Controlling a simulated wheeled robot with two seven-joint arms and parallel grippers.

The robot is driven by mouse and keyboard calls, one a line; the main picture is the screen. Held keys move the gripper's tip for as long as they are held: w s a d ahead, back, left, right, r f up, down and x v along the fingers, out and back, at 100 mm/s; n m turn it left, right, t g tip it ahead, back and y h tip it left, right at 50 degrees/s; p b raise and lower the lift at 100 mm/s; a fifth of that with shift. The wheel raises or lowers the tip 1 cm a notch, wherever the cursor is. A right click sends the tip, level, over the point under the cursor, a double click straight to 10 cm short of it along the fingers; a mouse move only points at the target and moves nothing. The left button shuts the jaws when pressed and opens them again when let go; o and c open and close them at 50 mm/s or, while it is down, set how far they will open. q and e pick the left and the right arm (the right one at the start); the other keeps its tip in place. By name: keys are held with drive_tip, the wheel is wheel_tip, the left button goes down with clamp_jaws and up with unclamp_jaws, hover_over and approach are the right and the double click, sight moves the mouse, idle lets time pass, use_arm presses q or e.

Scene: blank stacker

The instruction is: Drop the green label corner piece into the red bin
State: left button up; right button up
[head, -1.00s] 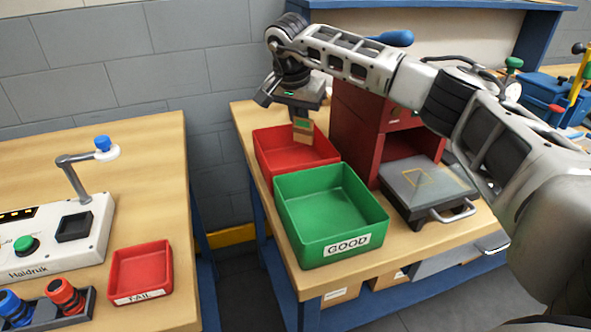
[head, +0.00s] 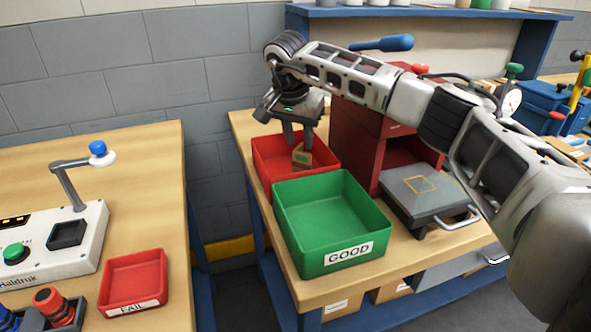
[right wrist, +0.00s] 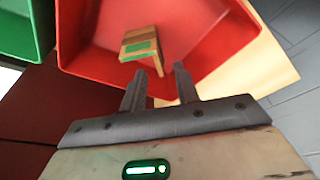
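The corner piece (head: 301,157), tan with a green label, is in the red bin (head: 264,167) behind the green GOOD bin. It looks tilted; I cannot tell whether it rests on the bin floor or is still in the air. My right gripper (head: 298,143) is just above it, pointing down, with its fingers apart and empty. In the right wrist view the corner piece (right wrist: 141,46) lies beyond the tips of the open gripper (right wrist: 160,80), inside the red bin (right wrist: 215,40). My left gripper is not in view.
The green GOOD bin (head: 320,220) stands in front of the red bin and looks empty. A red cabinet (head: 358,130) and a grey plate with a handle (head: 425,195) stand at right. A small red FAIL tray (head: 135,278) is on the left table.

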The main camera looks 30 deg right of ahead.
drive_tip(key=v, duration=1.6)
drive_tip(key=shift+f, duration=0.1)
